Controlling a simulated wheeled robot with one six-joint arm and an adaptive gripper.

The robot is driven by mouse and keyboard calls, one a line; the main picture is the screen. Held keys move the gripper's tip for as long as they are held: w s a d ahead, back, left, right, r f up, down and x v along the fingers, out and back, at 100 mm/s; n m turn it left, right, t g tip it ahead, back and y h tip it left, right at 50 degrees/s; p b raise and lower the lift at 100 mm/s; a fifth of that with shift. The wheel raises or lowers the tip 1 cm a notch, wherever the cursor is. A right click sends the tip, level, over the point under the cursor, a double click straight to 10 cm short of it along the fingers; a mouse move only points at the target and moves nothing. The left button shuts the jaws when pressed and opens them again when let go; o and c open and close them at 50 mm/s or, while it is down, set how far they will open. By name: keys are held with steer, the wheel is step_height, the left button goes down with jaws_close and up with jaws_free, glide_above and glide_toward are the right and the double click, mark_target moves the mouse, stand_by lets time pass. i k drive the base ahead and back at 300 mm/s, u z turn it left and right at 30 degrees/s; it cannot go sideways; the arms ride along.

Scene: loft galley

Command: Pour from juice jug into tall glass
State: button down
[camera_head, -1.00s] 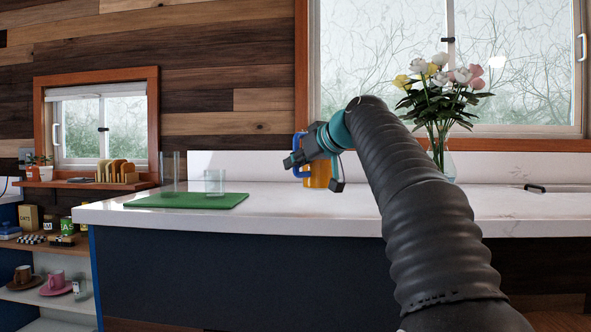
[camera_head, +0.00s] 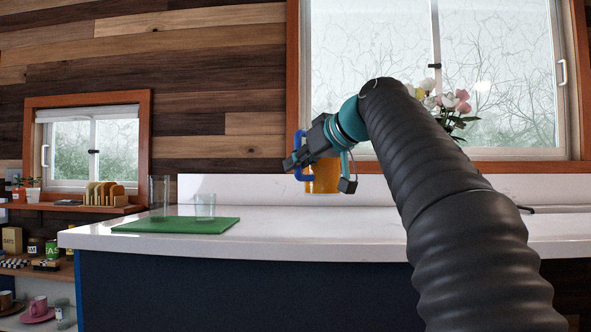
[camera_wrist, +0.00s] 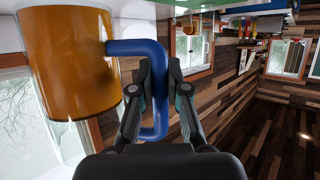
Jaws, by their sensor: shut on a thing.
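The juice jug (camera_head: 325,176) is filled with orange juice and has a blue handle (camera_wrist: 152,48). My gripper (camera_head: 303,158) is shut on the handle and holds the jug upright, raised above the white counter. In the wrist view the gripper fingers (camera_wrist: 160,80) close around the handle, and the jug body (camera_wrist: 72,65) is at upper left. The tall glass (camera_head: 158,196) is clear and stands at the left end of the counter by a green board, well to the left of the jug. It looks empty.
A shorter clear glass (camera_head: 205,207) stands on the green board (camera_head: 170,226), right of the tall glass. A vase of flowers (camera_head: 450,108) is partly hidden behind my arm. The white counter (camera_head: 290,225) is clear between the board and my arm. Shelves with cups (camera_head: 38,307) are at lower left.

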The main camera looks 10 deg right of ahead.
mark_target(158, 186)
steer(key=u, duration=2.4)
steer(key=i, duration=1.95)
steer(key=z, duration=1.05)
